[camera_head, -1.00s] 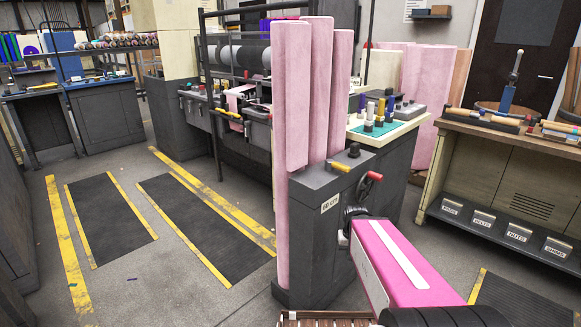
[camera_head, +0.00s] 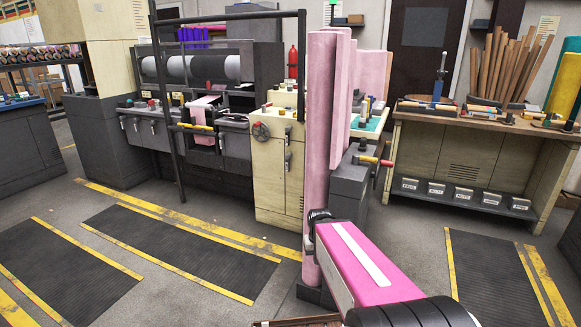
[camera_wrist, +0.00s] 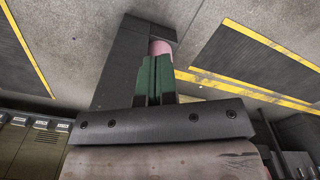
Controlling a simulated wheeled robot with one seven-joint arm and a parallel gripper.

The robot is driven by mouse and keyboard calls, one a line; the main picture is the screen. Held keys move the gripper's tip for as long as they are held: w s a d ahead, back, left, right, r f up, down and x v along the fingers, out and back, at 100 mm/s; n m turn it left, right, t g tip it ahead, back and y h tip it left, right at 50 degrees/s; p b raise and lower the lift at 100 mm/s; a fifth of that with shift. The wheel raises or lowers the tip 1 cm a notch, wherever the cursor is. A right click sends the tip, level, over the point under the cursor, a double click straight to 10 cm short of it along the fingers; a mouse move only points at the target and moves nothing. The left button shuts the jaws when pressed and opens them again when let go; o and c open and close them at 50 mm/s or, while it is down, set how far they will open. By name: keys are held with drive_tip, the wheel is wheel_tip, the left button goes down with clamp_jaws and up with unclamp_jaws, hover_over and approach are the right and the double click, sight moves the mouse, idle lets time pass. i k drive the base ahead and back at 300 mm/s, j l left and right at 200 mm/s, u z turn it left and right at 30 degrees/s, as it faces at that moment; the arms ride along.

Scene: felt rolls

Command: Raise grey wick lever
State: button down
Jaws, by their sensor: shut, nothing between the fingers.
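My gripper (camera_wrist: 155,80) shows in the wrist view as two green fingers lying together, shut and empty. They point over the grey post base, with a pink roll end just past the tips. In the head view its dark end (camera_head: 319,216) is in front of the foot of the upright pink felt rolls (camera_head: 325,120). Small dark grey levers (camera_head: 288,161) sit on the front of a cream cabinet (camera_head: 270,190), left of the rolls and apart from my gripper. I cannot tell which lever is the wick lever.
A yellow-handled lever with a red tip (camera_head: 374,161) juts out right of the rolls. A roller machine (camera_head: 215,140) stands at the back left, and a workbench (camera_head: 470,150) at the right. Dark floor mats (camera_head: 180,245) lie on open floor.

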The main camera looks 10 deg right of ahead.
sight(288, 157)
drive_tip(key=j, duration=0.2)
drive_tip(key=i+j+u, duration=0.1)
drive_tip(key=i+j, duration=0.85)
